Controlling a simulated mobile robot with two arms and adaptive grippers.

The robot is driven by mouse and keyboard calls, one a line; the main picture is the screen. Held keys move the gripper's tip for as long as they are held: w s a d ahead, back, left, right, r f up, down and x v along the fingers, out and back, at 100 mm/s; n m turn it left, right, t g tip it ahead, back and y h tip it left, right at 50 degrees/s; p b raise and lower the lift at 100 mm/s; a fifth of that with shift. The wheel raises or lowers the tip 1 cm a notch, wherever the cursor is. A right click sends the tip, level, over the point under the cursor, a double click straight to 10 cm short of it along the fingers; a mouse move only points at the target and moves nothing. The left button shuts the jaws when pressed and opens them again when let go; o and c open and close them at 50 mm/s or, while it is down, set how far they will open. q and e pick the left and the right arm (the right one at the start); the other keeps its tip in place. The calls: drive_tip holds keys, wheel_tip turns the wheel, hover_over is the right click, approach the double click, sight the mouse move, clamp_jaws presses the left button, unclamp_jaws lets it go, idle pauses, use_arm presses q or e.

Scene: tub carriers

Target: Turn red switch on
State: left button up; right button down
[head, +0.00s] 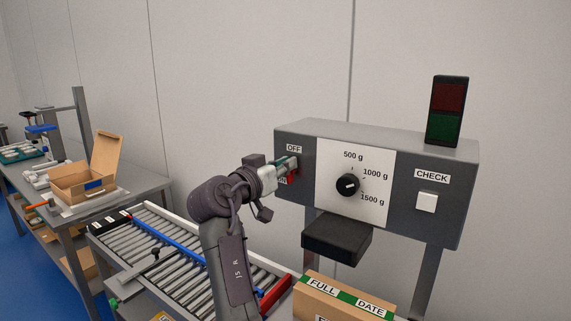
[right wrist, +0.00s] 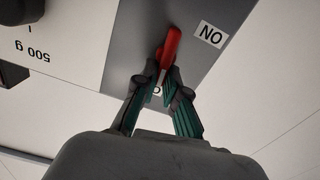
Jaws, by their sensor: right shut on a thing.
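The red switch (head: 290,180) is on the left part of the grey panel's front, between the OFF label (head: 293,148) above and the ON label (head: 282,181) below. In the right wrist view the switch's red lever (right wrist: 171,45) shows, its free end pointing to the side of the ON label (right wrist: 210,34), which appears upside down. My right gripper (head: 290,164) is at the switch; in the right wrist view its green-padded fingers (right wrist: 168,80) are shut on the lever's lower part. The fingers partly hide the OFF label there. My left gripper is not in view.
The grey control box (head: 440,215) also carries a black dial (head: 347,185), a white CHECK button (head: 427,202) and a signal lamp (head: 448,110). Below are a black block (head: 337,240), a cardboard box (head: 345,299) and a roller conveyor (head: 165,245). A bench with an open carton (head: 85,185) stands left.

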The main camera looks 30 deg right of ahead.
drive_tip(key=shift+w+a+f+n+p, duration=0.1)
drive_tip(key=shift+w+f+n+p, duration=0.2)
drive_tip(key=shift+n+p, duration=1.95)
drive_tip(key=shift+w+a+f+n+p, duration=0.25)
drive_tip(key=shift+n+p, duration=0.85)
drive_tip(key=shift+n, duration=2.1)
drive_tip(key=shift+w+f+n+p, duration=0.3)
drive_tip(key=shift+n+p, duration=1.4)
drive_tip(key=shift+n, duration=1.05)
drive_tip(key=c, duration=1.2)
unclamp_jaws()
drive_tip(key=shift+w+f, duration=0.1)
drive_tip(key=shift+f, duration=0.05)
drive_tip(key=shift+c, duration=0.2)
